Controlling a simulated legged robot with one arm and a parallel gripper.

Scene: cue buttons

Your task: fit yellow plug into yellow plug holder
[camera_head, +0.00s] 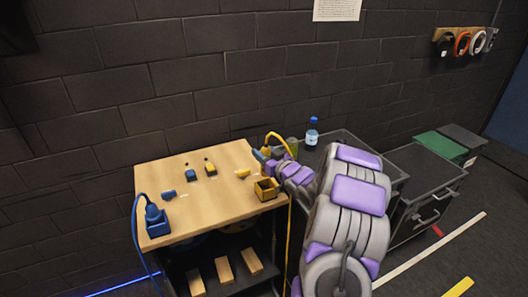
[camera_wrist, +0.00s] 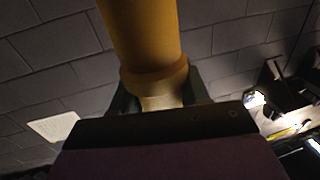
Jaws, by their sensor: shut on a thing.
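The yellow plug (camera_wrist: 143,45) fills the upper middle of the wrist view, and my gripper (camera_wrist: 158,98) is shut on its narrow end. In the head view the plug (camera_head: 266,147) shows small at the table's back right, partly hidden by my gripper (camera_head: 264,155). A yellow cord (camera_head: 281,137) loops up from it and hangs down past the table's right side. The yellow plug holder (camera_head: 266,190) is an open-topped box at the table's right edge. The plug is held apart from the holder, behind and above it in the picture.
A wooden table (camera_head: 215,211) carries a blue plug in a blue holder (camera_head: 158,222) at the left, and small blue and yellow pieces (camera_head: 210,169) in the middle. A dark cart with a bottle (camera_head: 312,132) stands behind my arm. A brick wall (camera_head: 180,80) is close behind.

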